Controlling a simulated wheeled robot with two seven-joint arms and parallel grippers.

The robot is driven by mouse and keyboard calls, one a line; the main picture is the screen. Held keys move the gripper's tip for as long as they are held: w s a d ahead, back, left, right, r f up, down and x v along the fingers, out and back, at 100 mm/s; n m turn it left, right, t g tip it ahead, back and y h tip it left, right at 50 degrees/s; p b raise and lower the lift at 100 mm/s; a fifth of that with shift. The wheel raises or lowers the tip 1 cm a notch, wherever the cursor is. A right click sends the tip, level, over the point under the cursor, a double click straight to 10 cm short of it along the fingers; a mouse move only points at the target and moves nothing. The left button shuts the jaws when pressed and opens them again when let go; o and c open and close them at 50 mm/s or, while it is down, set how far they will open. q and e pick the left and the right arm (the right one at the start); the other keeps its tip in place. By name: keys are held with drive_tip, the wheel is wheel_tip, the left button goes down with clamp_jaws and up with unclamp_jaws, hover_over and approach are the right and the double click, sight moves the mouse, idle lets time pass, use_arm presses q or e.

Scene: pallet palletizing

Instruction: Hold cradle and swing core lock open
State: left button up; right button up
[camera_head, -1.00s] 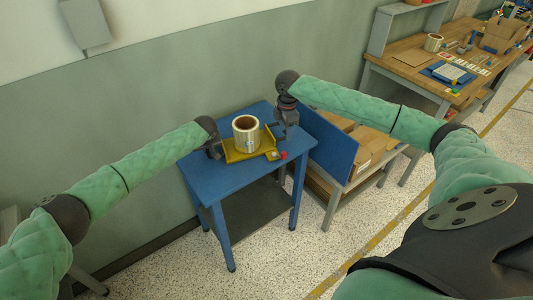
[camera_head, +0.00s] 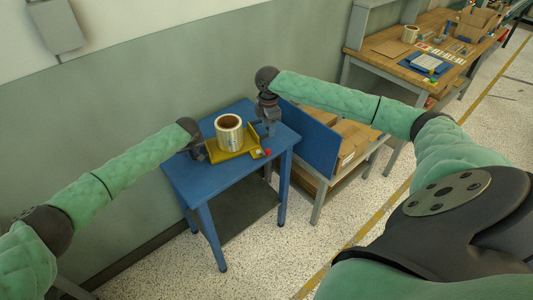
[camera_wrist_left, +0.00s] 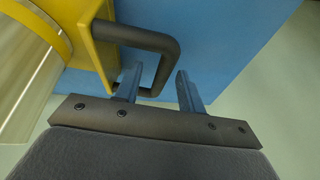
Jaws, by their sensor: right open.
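A yellow cradle (camera_head: 222,158) sits on the blue table (camera_head: 200,183) with a clear-and-tan roll (camera_head: 229,137) standing in it. A small red knob (camera_head: 267,152) shows at the cradle's right end; I cannot make out the core lock's position. My left gripper (camera_head: 202,153) is at the cradle's left side. In the left wrist view, its fingers (camera_wrist_left: 160,72) are apart, one inside the dark handle loop (camera_wrist_left: 168,50) and one outside, with a gap visible. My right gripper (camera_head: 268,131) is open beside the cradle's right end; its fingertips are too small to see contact.
A blue panel (camera_head: 308,128) and a rack with cardboard boxes (camera_head: 352,138) stand right of the table. A wooden workbench (camera_head: 395,55) is at the back right. The wall is close behind the table. Speckled floor is clear in front.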

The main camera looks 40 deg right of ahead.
use_arm(q)
drive_tip(key=v, duration=1.2)
drive_tip(key=shift+w, duration=0.1)
